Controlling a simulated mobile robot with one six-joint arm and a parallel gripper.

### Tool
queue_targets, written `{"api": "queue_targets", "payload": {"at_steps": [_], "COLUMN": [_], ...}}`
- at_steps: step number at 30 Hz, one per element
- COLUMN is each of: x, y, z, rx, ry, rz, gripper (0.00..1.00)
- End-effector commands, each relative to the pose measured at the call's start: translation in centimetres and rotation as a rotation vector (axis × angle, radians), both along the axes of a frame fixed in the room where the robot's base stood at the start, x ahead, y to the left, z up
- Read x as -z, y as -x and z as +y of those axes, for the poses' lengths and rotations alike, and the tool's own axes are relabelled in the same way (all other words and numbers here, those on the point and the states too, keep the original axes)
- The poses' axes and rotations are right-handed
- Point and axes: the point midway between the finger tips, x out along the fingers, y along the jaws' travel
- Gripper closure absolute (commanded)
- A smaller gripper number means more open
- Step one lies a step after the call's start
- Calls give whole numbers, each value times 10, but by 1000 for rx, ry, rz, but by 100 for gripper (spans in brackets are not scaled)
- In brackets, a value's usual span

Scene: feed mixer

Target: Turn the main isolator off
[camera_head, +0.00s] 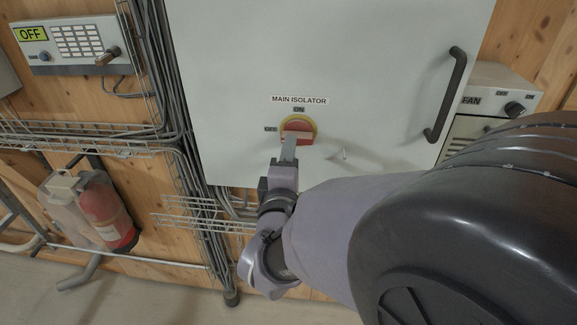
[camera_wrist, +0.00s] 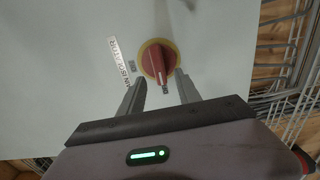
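The main isolator is a red rotary knob on a yellow ring (camera_head: 300,127), set in a pale cabinet door under a MAIN ISOLATOR label (camera_head: 299,100). ON is printed above it and OFF at its left. In the wrist view the knob (camera_wrist: 158,62) is seen close up, with the picture turned. Its raised handle seems to run toward the OFF label (camera_wrist: 165,91). My gripper (camera_head: 290,146) is at the knob's lower edge and hides part of it. In the wrist view my gripper (camera_wrist: 161,80) is open, its fingertips apart near the knob's lower end; contact is unclear.
A fan box (camera_head: 490,90) stands farther right. A control panel (camera_head: 70,45) displays OFF at upper left. Wire trays, cables and a red extinguisher (camera_head: 105,212) are at left.

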Motion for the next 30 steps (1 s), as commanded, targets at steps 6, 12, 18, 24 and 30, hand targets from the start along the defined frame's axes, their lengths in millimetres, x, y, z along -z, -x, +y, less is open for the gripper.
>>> {"api": "queue_targets", "payload": {"at_steps": [6,12,18,24,30], "x": [6,6,1,0,46], "y": [69,105,115,115,96], "z": [4,5,4,4,-4], "rx": [-6,-3,-1,0,-103], "ry": [-7,-6,-1,-2,-525], "rz": [-8,-6,0,0,139], "gripper": [60,60,60,60,60]}}
